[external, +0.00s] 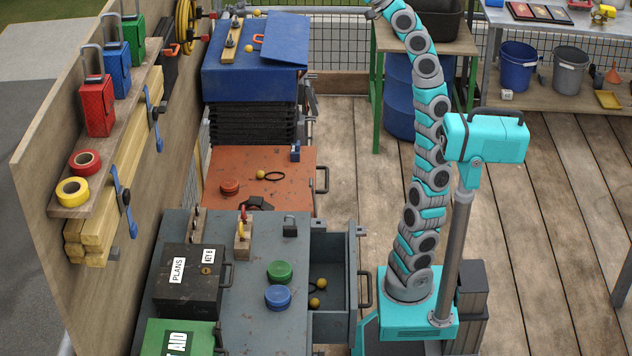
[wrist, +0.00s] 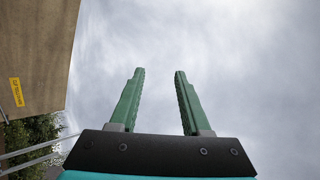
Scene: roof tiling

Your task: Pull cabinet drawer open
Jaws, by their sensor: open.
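A grey cabinet (external: 240,320) stands at the lower middle of the external view. Its drawer (external: 335,258) sticks out to the right, open at the top, with small yellow balls on dark loops (external: 318,293) inside. A dark handle (external: 364,290) is on the drawer's right face. Behind it, an orange-topped cabinet (external: 265,163) has a dark handle (external: 322,179) on its right side. My gripper (wrist: 160,72) is open and empty in the wrist view, its green fingers against the sky. In the external view my arm rises past the top edge, so the gripper is hidden there.
A black PLANS box (external: 190,280), a green first-aid box (external: 178,338) and round green and blue tins (external: 279,271) rest on the grey top. A blue cabinet (external: 250,80) stands behind. The plank deck (external: 560,230) on the right is mostly clear.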

